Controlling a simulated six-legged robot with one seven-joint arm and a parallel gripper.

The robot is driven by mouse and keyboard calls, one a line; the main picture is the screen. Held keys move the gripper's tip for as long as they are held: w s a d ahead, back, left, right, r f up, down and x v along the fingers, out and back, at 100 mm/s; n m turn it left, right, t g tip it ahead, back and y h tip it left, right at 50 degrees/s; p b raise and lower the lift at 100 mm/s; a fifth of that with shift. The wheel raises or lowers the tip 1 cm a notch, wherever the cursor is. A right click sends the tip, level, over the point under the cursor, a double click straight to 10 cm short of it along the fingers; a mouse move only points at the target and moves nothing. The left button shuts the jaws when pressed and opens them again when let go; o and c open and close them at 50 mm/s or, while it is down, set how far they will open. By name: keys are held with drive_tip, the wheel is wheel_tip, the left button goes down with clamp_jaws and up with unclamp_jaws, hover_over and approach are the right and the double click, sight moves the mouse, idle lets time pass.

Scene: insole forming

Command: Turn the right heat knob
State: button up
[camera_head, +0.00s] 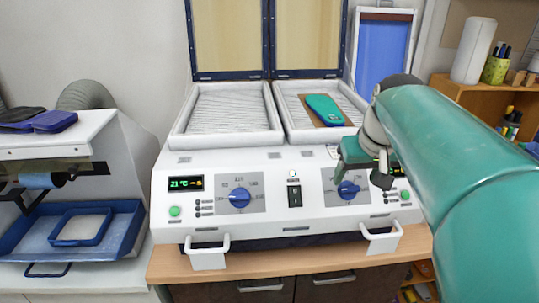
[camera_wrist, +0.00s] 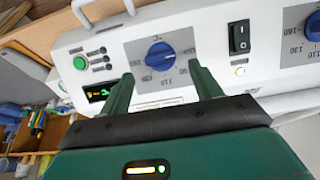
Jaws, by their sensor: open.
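The right heat knob (camera_head: 348,189) is a blue round knob on a grey dial plate at the right of the white machine's front panel. It also shows in the wrist view (camera_wrist: 160,56), with a white pointer mark on its face. My gripper (camera_head: 362,173) is in front of the panel, just above and right of the knob in the head view. In the wrist view its two green fingers (camera_wrist: 160,71) are spread apart, with the knob framed between and beyond their tips. No contact with the knob is visible. The gripper partly hides the dial plate and right display in the head view.
The left heat knob (camera_head: 239,197) and a black rocker switch (camera_head: 294,196) are left of the right knob. A green button (camera_wrist: 80,63) and lit display (camera_wrist: 98,92) are beside its dial. White handles (camera_head: 381,240) stick out below. A teal insole (camera_head: 324,109) lies on the right bed.

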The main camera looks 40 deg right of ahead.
sight(351, 186)
drive_tip(key=shift+x, duration=1.8)
drive_tip(key=shift+c, duration=0.4)
drive_tip(key=c, duration=0.9)
